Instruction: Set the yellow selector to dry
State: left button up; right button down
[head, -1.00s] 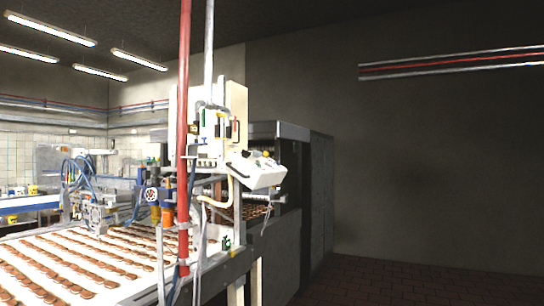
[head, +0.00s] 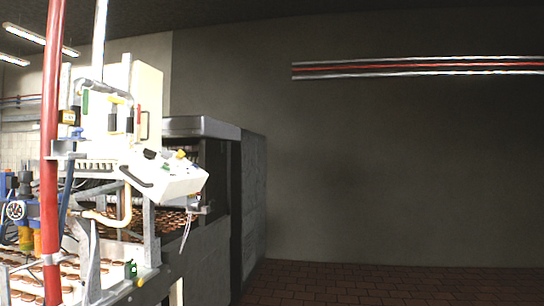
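A white control box (head: 168,180) with a sloped top is mounted on the machine at the left of the head view. Small knobs and buttons sit on its top, among them a yellow one (head: 181,154) near its far edge. This may be the yellow selector; its setting and any labels are too small to read. Neither of my grippers is in view.
A red vertical pipe (head: 51,150) stands at the left in front of the machine. Rows of brown biscuits (head: 70,277) lie on the conveyor. A dark grey cabinet (head: 253,200) stands behind the box. The tiled floor (head: 400,283) at the right is clear.

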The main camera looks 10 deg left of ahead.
aim_at(181, 154)
jog(key=z, duration=0.25)
jog(key=i, duration=1.9)
jog(key=u, duration=1.3)
jog(key=i, duration=0.95)
jog(key=u, duration=1.05)
